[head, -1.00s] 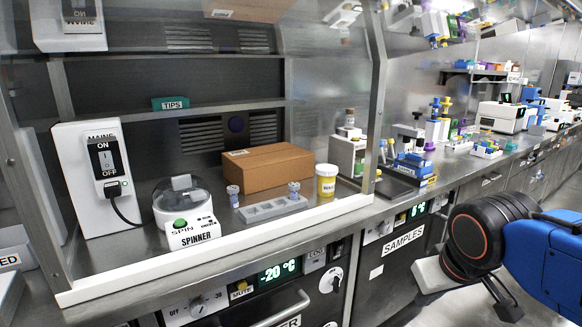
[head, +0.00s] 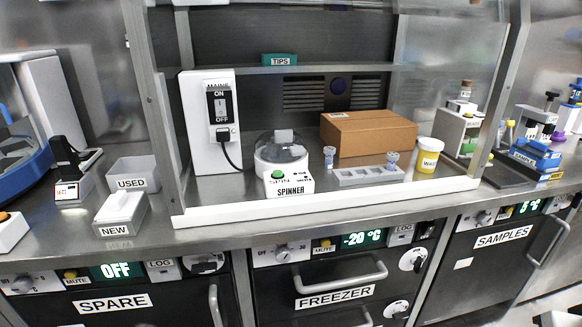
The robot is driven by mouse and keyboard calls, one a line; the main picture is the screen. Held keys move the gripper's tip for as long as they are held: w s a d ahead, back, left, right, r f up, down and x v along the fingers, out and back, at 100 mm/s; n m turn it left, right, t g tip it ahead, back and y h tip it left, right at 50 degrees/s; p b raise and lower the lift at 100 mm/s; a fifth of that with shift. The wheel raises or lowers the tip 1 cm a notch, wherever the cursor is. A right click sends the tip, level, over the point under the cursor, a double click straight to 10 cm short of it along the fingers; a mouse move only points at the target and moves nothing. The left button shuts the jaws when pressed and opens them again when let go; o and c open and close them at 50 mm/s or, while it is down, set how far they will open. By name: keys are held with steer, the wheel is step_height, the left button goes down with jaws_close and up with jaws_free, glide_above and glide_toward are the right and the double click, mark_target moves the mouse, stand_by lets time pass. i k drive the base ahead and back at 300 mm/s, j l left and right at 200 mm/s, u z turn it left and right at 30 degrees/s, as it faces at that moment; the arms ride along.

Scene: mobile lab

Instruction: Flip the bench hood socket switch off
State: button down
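The bench hood socket switch (head: 222,104) is a grey rocker on a black plate marked ON above and OFF below. It sits on a white box (head: 190,128) labelled MAINS, at the left inside the hood. A black plug (head: 224,135) is in the socket under the switch, and its cord runs down to the right toward the white spinner (head: 288,184). The rocker is too small to tell which way it is tipped. My gripper is not in view.
The hood has a white front sill (head: 330,207) and metal posts. Left of the hood are the USED bin (head: 133,172) and NEW box (head: 120,214). Freezer handles (head: 342,280) jut out below.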

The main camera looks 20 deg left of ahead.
mark_target(220, 104)
steer(key=u, duration=1.4)
steer(key=z, duration=0.4)
steer(key=j+z, duration=0.65)
steer(key=z, duration=0.3)
steer(key=k+j+z, duration=0.15)
steer(key=z, duration=0.3)
steer(key=k+j, duration=0.2)
steer(key=j, duration=0.15)
steer(key=k+j+z, duration=0.15)
steer(key=j, duration=0.2)
steer(key=k+j, duration=0.25)
steer(key=j+z, duration=0.05)
steer(key=j, duration=0.05)
